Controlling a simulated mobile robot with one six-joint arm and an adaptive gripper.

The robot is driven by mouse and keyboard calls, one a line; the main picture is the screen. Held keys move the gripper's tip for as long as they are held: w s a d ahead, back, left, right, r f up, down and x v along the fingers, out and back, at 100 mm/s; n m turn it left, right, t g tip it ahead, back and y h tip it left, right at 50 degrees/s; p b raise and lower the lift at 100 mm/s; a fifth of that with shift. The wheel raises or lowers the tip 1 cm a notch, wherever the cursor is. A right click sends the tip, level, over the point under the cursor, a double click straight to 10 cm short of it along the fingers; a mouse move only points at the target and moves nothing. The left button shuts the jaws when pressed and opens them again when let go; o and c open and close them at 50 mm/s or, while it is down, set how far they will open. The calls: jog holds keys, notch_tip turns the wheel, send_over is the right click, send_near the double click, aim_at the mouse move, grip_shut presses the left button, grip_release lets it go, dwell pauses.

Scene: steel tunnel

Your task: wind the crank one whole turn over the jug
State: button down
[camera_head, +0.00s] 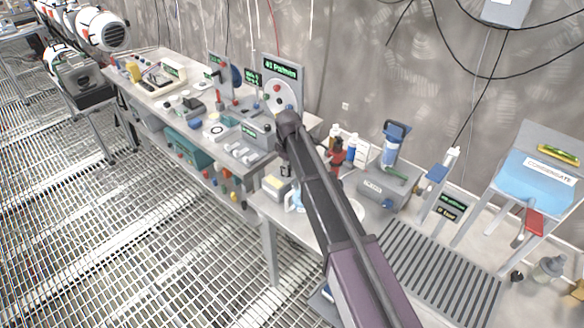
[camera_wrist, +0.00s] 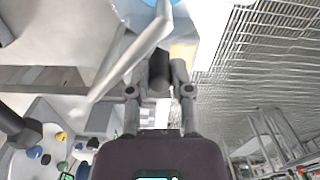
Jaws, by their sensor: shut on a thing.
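In the wrist view my gripper (camera_wrist: 160,88) is shut on the dark grip of the crank (camera_wrist: 160,66). The crank's pale grey bent arm (camera_wrist: 128,58) slants across the upper left, beside the fingers. A bit of blue shows at the top edge, too cut off to name. In the head view my arm reaches over the bench, and its dark links hide most of the crank and the fingers. A small pale vessel (camera_head: 294,201), probably the jug, stands on the bench just left of my arm. I cannot tell its contents.
Bottles (camera_head: 337,140) and a grey box with a blue-topped cylinder (camera_head: 388,185) stand right of my arm. A panel with a round dial (camera_head: 281,95) stands behind it. Further right is a blue condensate tank (camera_head: 540,180). Grating floor (camera_head: 150,240) lies open in front.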

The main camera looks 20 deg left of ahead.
jog(key=m, duration=0.1)
jog(key=a+m, duration=0.1)
jog(key=m, duration=0.1)
jog(key=s+m, duration=0.1)
jog(key=shift+a+m, duration=0.3)
jog(key=shift+s+a+m, duration=0.1)
jog(key=shift+a+m, duration=0.25)
jog(key=shift+m, duration=0.6)
jog(key=shift+s+a+m, duration=0.1)
jog(key=shift+a+m, duration=0.2)
jog(key=shift+m, duration=0.65)
jog(key=c, duration=0.5)
grip_release()
jog(key=shift+c, duration=0.2)
